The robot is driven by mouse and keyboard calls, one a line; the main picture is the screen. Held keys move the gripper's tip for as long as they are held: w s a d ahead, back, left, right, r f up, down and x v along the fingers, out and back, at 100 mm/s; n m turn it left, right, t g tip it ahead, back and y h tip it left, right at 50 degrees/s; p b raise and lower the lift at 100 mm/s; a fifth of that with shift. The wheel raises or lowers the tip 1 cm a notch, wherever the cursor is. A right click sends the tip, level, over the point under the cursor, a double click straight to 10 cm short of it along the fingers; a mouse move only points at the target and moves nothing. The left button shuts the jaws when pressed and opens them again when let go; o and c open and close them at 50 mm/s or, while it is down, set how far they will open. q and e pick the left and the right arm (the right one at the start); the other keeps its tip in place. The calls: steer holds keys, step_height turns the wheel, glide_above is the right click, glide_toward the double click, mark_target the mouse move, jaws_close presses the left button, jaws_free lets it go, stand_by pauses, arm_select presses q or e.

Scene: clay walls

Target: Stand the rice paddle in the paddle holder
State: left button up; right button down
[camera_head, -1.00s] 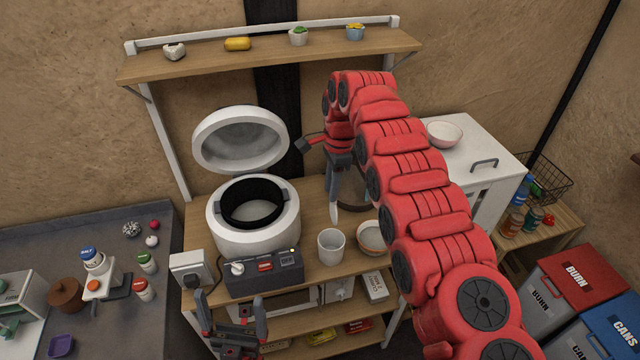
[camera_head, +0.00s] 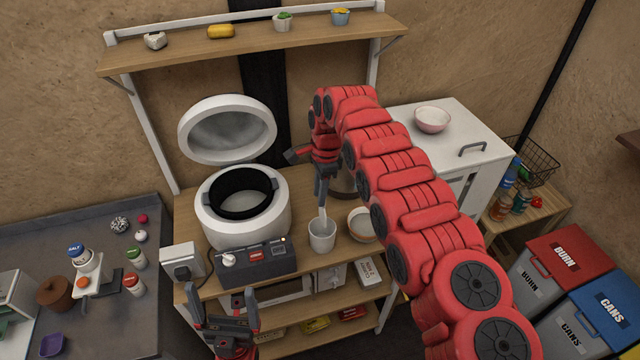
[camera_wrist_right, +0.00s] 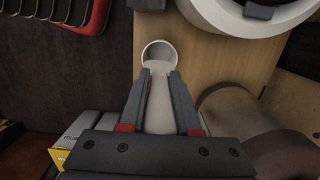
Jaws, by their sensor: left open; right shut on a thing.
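The rice paddle (camera_head: 323,216) is white and hangs roughly upright with its lower end at the mouth of the holder. My right gripper (camera_head: 322,190) is shut on its upper part. The paddle holder (camera_head: 321,240) is a white round cup on the wooden counter, right of the rice cooker. In the right wrist view the paddle (camera_wrist_right: 159,110) runs between my fingers (camera_wrist_right: 160,85), and its far end overlaps the cup's opening (camera_wrist_right: 158,48). How deep it reaches inside I cannot tell. My left gripper (camera_head: 222,308) is open and empty, low in front of the counter.
The open rice cooker (camera_head: 245,222) stands left of the holder, behind a dark control box (camera_head: 256,265). A bowl (camera_head: 361,224) sits close on the holder's right. A cylindrical canister is partly hidden behind my right arm.

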step_height(320, 180, down, 6)
steer(key=b, duration=0.3)
steer(key=shift+f, duration=0.2)
steer(key=c, duration=0.5)
jaws_free()
steer(key=shift+c, duration=0.2)
steer(key=shift+r, duration=0.1)
